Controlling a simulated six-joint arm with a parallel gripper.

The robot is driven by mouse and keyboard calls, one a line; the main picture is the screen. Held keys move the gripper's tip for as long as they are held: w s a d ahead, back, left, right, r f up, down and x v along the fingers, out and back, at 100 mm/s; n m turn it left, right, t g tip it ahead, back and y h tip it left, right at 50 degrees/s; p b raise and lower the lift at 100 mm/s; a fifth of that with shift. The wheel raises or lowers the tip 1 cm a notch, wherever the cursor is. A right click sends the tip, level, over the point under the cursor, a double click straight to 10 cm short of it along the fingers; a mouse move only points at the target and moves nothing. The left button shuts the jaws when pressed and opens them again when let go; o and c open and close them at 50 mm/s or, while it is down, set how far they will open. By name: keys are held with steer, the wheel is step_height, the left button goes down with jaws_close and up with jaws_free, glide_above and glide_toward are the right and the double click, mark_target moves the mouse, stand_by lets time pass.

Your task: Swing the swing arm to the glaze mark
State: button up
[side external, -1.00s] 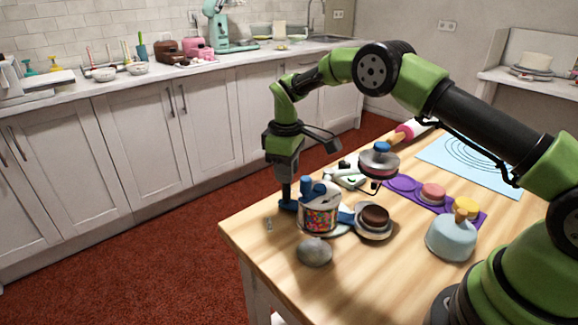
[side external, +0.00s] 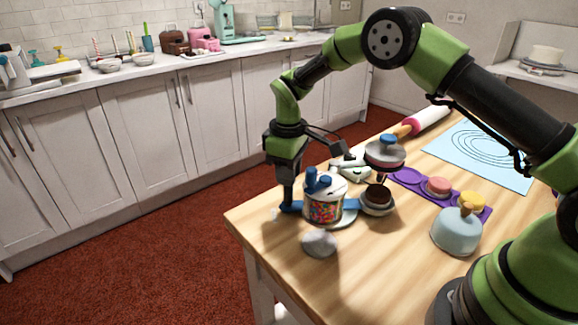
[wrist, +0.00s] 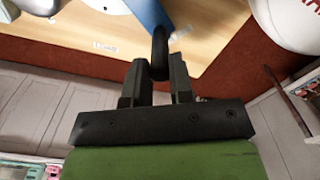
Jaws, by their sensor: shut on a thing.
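The swing arm (side external: 350,204) is a blue bar passing under a clear jar of coloured sprinkles (side external: 325,209). Its left end is at my gripper; its right end meets a small round stand with a dark cake (side external: 378,193). My gripper (side external: 288,206) points down, shut on the swing arm's end. In the wrist view a dark rounded handle (wrist: 160,48) sits between the fingers (wrist: 158,72), with the blue bar (wrist: 147,14) behind it. A small pale mark (side external: 275,214) lies on the table just left of the gripper. Two pale marks show in the wrist view, their lettering unreadable.
A grey rounded lump (side external: 320,243) lies in front of the jar. A pale blue dome (side external: 456,232) with a wooden knob, a purple tray (side external: 408,177) and a stand with a blue top (side external: 386,153) are to the right. The table's left edge is close to the gripper.

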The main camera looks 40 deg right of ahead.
steer(key=shift+s+a, duration=0.35)
steer(key=shift+s, duration=0.05)
steer(key=o, duration=0.7)
steer(key=shift+r, duration=0.1)
steer(key=shift+r, duration=3.4)
steer(key=shift+d, duration=0.1)
